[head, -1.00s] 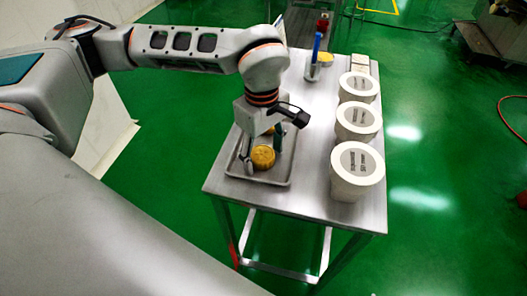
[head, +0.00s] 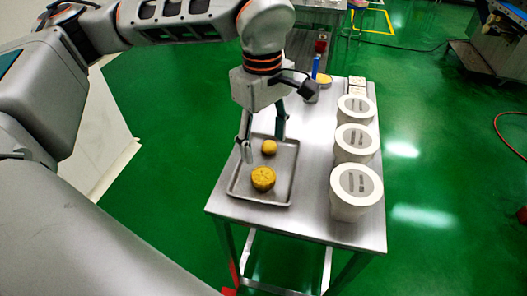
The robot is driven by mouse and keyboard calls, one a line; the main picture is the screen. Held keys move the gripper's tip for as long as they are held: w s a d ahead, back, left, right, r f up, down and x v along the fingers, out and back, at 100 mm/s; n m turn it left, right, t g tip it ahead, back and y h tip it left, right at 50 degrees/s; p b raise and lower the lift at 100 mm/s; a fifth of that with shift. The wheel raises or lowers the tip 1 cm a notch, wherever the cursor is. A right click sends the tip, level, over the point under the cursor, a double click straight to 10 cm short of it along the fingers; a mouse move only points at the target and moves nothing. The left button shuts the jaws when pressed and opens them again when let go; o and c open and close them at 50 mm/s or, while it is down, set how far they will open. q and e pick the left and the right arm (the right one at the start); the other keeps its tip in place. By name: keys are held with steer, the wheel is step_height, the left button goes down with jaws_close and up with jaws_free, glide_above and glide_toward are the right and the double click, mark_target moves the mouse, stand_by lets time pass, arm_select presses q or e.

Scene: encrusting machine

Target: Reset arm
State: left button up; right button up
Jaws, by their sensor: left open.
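My left arm reaches in from the left in the head view. My left gripper (head: 263,146) is open and empty above the far left part of a metal tray (head: 280,192). Its two fingers are spread apart, pointing down. In the tray lie a small yellow ball-like piece (head: 269,147) and, nearer to me, a larger round patterned yellow cake (head: 263,178). The small piece shows between the fingers; the gripper does not appear to hold it. My right gripper is not in view.
The tray rests on a steel table (head: 312,195). A blue-handled item (head: 316,66) and a yellow-topped dish (head: 323,79) stand at the far end. Green floor surrounds the table.

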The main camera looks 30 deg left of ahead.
arm_select(q)
steer(key=shift+r, duration=0.35)
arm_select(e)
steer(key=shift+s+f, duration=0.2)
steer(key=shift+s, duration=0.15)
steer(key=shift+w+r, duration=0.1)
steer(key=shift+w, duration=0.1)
